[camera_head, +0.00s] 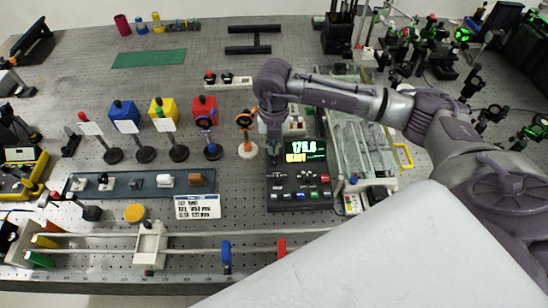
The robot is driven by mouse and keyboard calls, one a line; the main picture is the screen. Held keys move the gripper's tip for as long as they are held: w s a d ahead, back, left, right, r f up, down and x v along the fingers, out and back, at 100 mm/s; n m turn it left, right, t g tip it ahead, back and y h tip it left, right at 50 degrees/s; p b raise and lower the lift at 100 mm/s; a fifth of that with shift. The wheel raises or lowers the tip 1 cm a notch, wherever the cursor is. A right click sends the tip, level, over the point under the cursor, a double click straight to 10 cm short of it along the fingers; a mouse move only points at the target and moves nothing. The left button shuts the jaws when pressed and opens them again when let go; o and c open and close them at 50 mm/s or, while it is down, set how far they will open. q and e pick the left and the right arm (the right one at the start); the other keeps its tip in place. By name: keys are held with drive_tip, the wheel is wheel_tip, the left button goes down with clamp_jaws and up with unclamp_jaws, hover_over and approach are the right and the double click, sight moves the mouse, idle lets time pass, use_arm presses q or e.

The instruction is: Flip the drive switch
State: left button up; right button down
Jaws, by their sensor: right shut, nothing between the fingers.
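A black control box (283,204) stands right of the picture's middle, with a lit display (306,150) showing green digits and a yellow line of text. Small knobs and switches sit on its sloping front panel; I cannot tell which of them is the drive switch or how it is set. My right arm reaches in from the right, and its gripper (275,157) points down at the upper left of the box, beside the display. The gripper is shut and empty. I cannot tell whether its fingertips touch the box. My left gripper is not in view.
A clear-topped unit (362,150) stands close to the right of the box. Several posts with coloured blocks stand to the left, beyond a dark tray (120,190) and a white label card (198,206). A long rail with a white carriage (150,245) runs along the front.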

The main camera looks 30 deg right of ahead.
sight(274, 156)
drive_tip(key=shift+f+b, duration=0.95)
drive_tip(key=shift+f, duration=0.25)
idle(0.3)
drive_tip(key=shift+s, duration=0.1)
drive_tip(key=shift+r+p, duration=0.6)
drive_tip(key=shift+r, duration=0.25)
drive_tip(key=shift+r+p, duration=1.55)
drive_tip(key=shift+r, duration=1.15)
drive_tip(key=shift+f, duration=0.1)
